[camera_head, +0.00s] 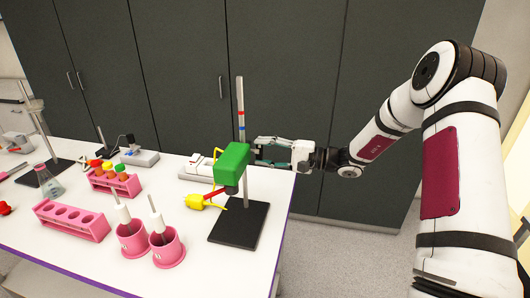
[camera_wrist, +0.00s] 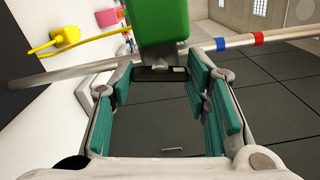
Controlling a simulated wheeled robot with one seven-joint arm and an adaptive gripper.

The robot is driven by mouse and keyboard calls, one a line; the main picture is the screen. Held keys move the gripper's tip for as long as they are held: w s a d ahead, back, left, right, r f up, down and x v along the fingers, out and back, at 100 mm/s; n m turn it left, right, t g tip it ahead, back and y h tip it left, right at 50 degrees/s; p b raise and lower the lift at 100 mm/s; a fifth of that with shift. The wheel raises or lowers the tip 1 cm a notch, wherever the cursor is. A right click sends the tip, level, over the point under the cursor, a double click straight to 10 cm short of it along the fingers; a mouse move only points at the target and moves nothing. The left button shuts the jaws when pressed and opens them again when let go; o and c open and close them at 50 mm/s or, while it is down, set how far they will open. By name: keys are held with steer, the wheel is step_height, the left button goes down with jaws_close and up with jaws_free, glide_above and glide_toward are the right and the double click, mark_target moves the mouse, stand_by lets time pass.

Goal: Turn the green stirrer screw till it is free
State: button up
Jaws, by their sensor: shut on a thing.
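The green stirrer (camera_head: 231,163) is a green block on an upright metal rod (camera_head: 240,100) with red and blue bands. The rod rises from a black base plate (camera_head: 240,224). My gripper (camera_head: 256,151) reaches in from the right, level with the block. In the wrist view the green stirrer (camera_wrist: 165,20) fills the top middle, and the rod (camera_wrist: 275,35) runs across. A small dark grey piece, seemingly the screw (camera_wrist: 162,56), sits below the block between my fingertips (camera_wrist: 161,73). My gripper is shut on it. Its exact shape and thread are hidden.
A yellow plug (camera_head: 196,201) and a white device (camera_head: 198,168) are left of the stand. Two pink beakers (camera_head: 167,248) and pink racks (camera_head: 72,220) stand further left. The table's right edge is close to the stand. Dark cabinets are behind.

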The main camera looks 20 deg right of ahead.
steer(key=shift+n, duration=1.1)
steer(key=o, duration=1.2)
steer(key=shift+c, duration=0.2)
steer(key=shift+d, duration=0.1)
steer(key=v, duration=1.2)
